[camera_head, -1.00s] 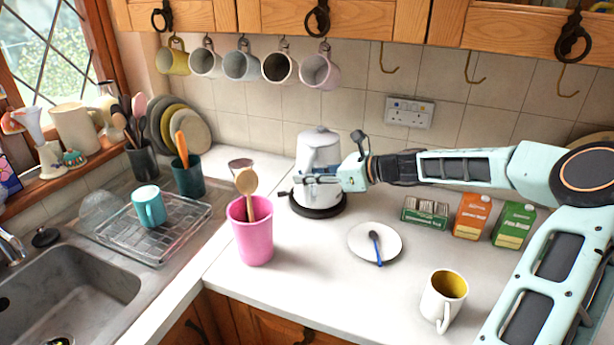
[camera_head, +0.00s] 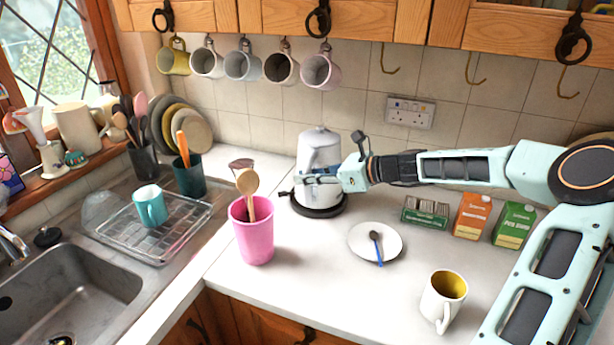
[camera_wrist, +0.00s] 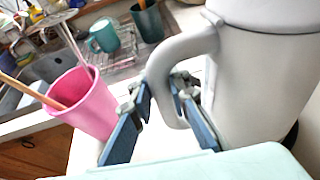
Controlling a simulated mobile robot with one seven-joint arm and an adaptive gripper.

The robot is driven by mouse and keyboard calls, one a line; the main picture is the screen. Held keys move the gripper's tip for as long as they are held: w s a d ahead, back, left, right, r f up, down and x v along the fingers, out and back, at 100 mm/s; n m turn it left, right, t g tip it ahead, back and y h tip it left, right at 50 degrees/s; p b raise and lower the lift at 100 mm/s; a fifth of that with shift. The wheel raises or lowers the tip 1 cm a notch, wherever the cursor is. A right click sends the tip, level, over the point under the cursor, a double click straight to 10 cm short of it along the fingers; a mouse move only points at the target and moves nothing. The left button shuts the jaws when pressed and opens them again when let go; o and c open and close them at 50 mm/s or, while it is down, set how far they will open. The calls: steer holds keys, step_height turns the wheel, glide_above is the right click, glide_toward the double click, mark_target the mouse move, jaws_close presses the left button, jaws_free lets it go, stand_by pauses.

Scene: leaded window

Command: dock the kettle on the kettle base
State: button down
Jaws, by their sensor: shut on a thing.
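The white kettle (camera_head: 318,150) stands upright over the round black kettle base (camera_head: 322,211) on the counter near the back wall. It looks centred on the base, and I see no clear gap between them. My gripper (camera_head: 312,180) reaches in from the right in front of the kettle. In the wrist view the kettle body (camera_wrist: 262,85) fills the right side, and its grey-white handle (camera_wrist: 160,68) passes between the fingers of my gripper (camera_wrist: 163,92), which is shut on it. The base is mostly hidden there, with only a dark edge at lower right.
A pink cup (camera_head: 252,238) with wooden spoons stands left of and nearer than the kettle. A plate (camera_head: 362,240) with a spoon, a white mug (camera_head: 443,300) and cartons (camera_head: 472,215) lie to the right. Mugs (camera_head: 278,67) hang above. The sink (camera_head: 75,285) is left.

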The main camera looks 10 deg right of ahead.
steer(key=shift+f, duration=0.3)
stand_by(0.5)
steer(key=c, duration=2.1)
jaws_free()
steer(key=shift+s+f, duration=0.1)
steer(key=shift+f, duration=0.15)
steer(key=shift+p+v, duration=3.2)
steer(key=shift+v, duration=2.35)
